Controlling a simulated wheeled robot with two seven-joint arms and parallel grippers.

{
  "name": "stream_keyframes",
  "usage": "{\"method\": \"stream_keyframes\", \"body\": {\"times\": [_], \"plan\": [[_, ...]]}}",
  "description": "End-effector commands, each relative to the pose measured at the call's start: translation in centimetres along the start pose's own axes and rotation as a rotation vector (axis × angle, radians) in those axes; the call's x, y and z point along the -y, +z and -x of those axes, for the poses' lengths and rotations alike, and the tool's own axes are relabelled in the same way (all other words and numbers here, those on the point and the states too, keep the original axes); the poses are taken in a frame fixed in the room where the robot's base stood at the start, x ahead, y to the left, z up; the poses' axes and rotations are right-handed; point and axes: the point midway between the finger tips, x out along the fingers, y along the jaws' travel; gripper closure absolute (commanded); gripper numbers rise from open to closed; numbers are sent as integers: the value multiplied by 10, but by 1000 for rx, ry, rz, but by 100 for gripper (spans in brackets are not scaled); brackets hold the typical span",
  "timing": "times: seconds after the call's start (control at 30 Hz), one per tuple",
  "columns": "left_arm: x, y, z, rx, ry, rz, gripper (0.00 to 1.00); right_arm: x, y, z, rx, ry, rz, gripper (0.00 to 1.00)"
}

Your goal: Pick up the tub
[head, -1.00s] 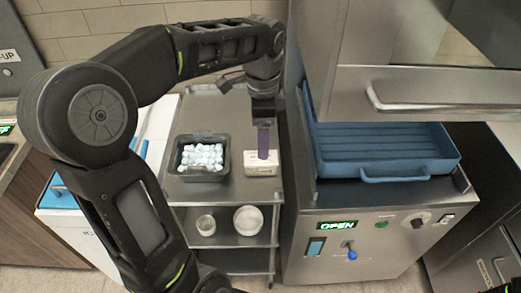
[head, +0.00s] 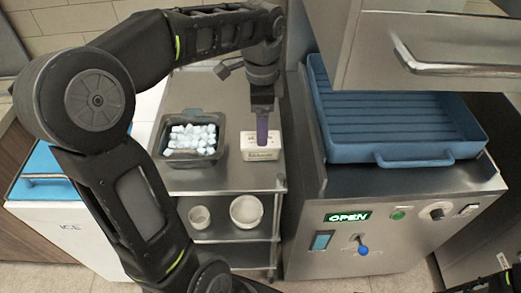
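A dark rectangular tub (head: 168,165) filled with pale bluish-white cubes stands on the top shelf of the metal cart. A small white box (head: 262,155) with dark lettering stands just right of it, apart from it. My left gripper (head: 262,138) points down at the white box, to the right of the dark tub. A purple upright piece shows at its lower end, overlapping the box; I cannot tell whether it is the fingers or a held thing, nor whether it touches the box. The finger gap is hidden.
A white ICE chest (head: 70,235) is at left.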

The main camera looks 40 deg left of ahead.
Motion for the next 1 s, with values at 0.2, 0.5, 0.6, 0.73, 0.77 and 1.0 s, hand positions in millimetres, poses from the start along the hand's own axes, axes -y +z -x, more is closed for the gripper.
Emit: {"method": "stream_keyframes", "body": {"times": [0.2, 0.5, 0.6, 0.73, 0.77, 1.0], "plan": [[0, 0, 0, 0, 0, 0, 22, 1, 0, 1, 0, 0, 0, 100], [0, 1, -24, 1, 1, 1, 22, 0, 0, 1, 0, 0, 0, 100], [0, 0, -25, 0, 0, 1, 22, 0, 0, 1, -1, 0, 0, 100], [0, 0, -25, 0, 0, 1, 22, 0, 0, 1, 0, 0, 0, 100], [0, 0, -25, 0, 0, 0, 22, 0, 0, 1, 0, 0, 0, 100], [-2, 2, -46, 2, 5, 0, 22, 2, 0, 4, 0, 0, 0, 100]]}}
